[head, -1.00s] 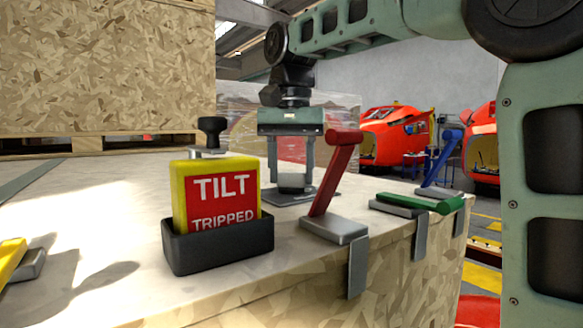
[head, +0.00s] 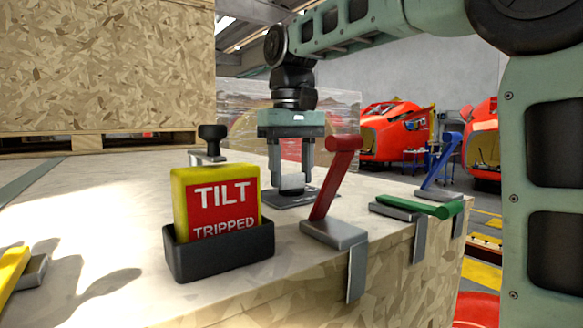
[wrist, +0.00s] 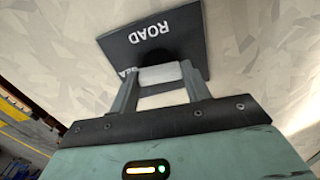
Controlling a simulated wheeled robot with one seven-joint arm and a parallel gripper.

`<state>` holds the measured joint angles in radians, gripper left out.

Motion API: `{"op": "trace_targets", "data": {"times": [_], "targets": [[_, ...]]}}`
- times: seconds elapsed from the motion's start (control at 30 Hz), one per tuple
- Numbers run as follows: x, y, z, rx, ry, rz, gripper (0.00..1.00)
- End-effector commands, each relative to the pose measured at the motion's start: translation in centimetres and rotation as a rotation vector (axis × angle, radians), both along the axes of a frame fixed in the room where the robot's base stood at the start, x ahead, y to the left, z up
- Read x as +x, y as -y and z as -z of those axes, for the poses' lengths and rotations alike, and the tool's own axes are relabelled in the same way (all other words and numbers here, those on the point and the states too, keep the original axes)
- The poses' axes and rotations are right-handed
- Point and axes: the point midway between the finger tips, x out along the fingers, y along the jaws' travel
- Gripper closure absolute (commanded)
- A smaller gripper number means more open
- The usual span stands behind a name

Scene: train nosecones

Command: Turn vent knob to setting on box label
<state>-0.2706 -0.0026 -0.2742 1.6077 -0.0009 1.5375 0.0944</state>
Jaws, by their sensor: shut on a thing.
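My gripper (head: 291,184) points down over the tabletop, its two fingers shut on a pale vent knob (wrist: 160,76). The knob also shows between the fingertips in the head view. The knob stands on a dark square plate (wrist: 152,30) on the light surface. A second white marking by the left finger is mostly hidden. The knob's pointer cannot be made out. No label naming a setting is readable in either view.
A yellow-and-red TILT TRIPPED indicator (head: 222,206) stands in a black holder (head: 215,252) at front left. A black-knobbed clamp (head: 212,140) is behind it. Red (head: 333,178), green (head: 420,206) and blue (head: 440,163) lever clamps line the right edge. A large wooden crate (head: 100,65) fills the back left.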

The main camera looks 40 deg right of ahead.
Motion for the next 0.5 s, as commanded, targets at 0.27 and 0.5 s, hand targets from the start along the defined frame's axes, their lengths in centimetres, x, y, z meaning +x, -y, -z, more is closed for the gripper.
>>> {"op": "trace_targets", "data": {"times": [0.27, 0.5], "targets": [[0.03, 0.01, -0.10, 0.000, 0.003, -0.091, 0.76], [0.04, 0.00, -0.09, 0.000, 0.004, -0.111, 0.76]]}}
